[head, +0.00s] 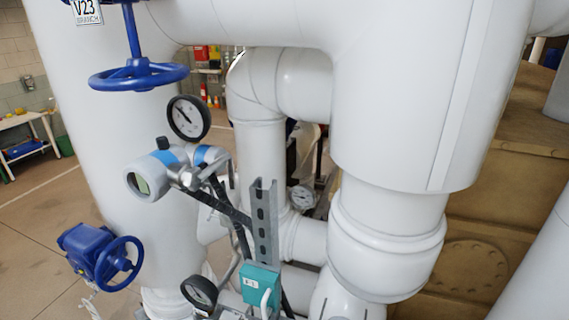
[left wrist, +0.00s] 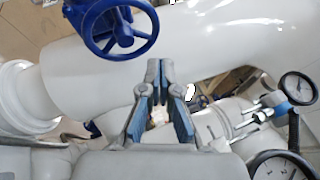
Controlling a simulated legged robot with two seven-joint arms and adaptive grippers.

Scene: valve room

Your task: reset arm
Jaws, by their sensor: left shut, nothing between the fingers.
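My left gripper (left wrist: 157,70) shows in the left wrist view, reaching up from the bottom centre. Its two grey fingers with blue inner pads come together at the tips, and it is shut with nothing held. Behind its tips is a large white pipe (left wrist: 85,80), and a blue handwheel (left wrist: 121,27) is above it in that view. I cannot make out the left gripper clearly in the head view. My right gripper is in neither view.
Thick white pipes (head: 395,90) fill the middle of the head view. Blue handwheels (head: 138,76) stick out at the left, with a pressure gauge (head: 188,118), a transmitter (head: 150,178) and a teal box (head: 261,286) nearby. Open floor (head: 45,215) lies at the left.

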